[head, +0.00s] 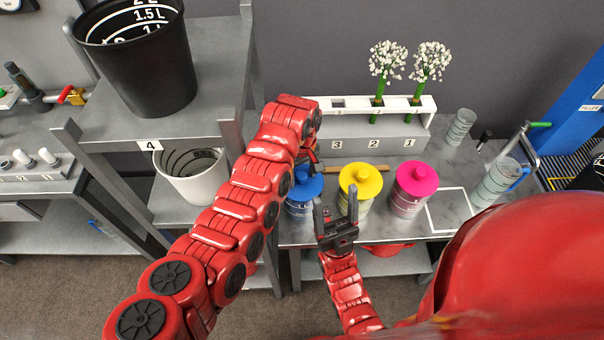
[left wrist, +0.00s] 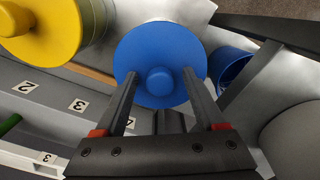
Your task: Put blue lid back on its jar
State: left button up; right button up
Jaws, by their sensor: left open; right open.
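The blue lid (head: 308,186) has a round knob and sits just beyond my left gripper. In the left wrist view the lid (left wrist: 160,62) is close below, with its knob between the fingertips. My left gripper (left wrist: 160,82) is open, fingers apart on either side of the knob. The blue jar (head: 299,210) shows under the lid's near edge, partly behind my left arm; I cannot tell whether the lid rests on it. A dark blue round opening (left wrist: 233,68) shows beside the lid in the left wrist view. My right gripper (head: 336,208) is open and empty in front of the jars.
A yellow-lidded jar (head: 361,182) and a pink-lidded jar (head: 415,182) stand to the right. Behind is a numbered rack (head: 372,132) with two white flower bunches. A white square outline (head: 450,210) on the table is bare. A shelf with buckets (head: 135,60) stands left.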

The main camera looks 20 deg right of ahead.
pick_arm(q)
jog(key=shift+r, duration=0.1)
notch_tip(320, 180, up, 9)
jog(key=shift+f+p, duration=0.1)
jog(key=shift+p, duration=0.5)
notch_tip(320, 180, up, 8)
jog(key=p, duration=0.7)
jog(key=shift+r, duration=0.2)
notch_tip(320, 180, up, 6)
jog(key=p, duration=0.3)
jog(key=shift+p, duration=0.4)
